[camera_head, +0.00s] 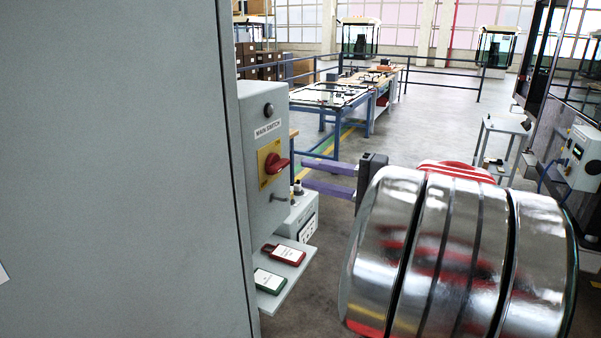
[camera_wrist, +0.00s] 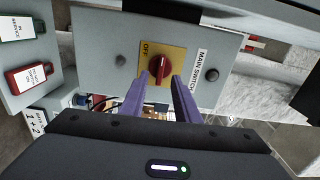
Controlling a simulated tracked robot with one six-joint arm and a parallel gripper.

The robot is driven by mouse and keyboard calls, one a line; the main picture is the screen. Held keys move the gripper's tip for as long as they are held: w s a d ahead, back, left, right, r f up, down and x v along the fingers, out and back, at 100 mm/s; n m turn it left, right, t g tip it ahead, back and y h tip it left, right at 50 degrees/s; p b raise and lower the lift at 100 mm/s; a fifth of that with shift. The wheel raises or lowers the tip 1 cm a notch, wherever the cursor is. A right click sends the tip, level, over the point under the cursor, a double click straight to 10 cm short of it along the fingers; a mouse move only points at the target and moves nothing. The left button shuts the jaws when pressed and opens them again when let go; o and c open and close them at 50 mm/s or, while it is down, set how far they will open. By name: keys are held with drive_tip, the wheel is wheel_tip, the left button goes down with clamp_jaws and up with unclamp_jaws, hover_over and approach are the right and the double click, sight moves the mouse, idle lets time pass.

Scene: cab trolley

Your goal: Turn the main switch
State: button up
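The main switch is a red rotary knob (camera_head: 275,164) on a yellow plate (camera_head: 266,178), mounted on a grey box (camera_head: 258,110) labelled MAIN SWITCH. In the wrist view the red knob (camera_wrist: 159,70) lies just beyond and between the tips of my gripper (camera_wrist: 162,84). The plate shows OFF at one end; the other end's lettering is partly covered. My gripper's two purple fingers are apart, with nothing visible between them. In the head view my gripper (camera_head: 328,179) points left at the box, and a gap to the knob shows.
A red tag (camera_head: 284,254) and a green tag (camera_head: 272,281) lie on a small shelf below the box. A large grey cabinet (camera_head: 120,170) fills the left. A blue-legged workbench (camera_head: 325,97) stands behind.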

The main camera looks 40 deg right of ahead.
drive_tip(key=v, duration=0.7)
drive_tip(key=shift+s, duration=0.2)
idle(0.4)
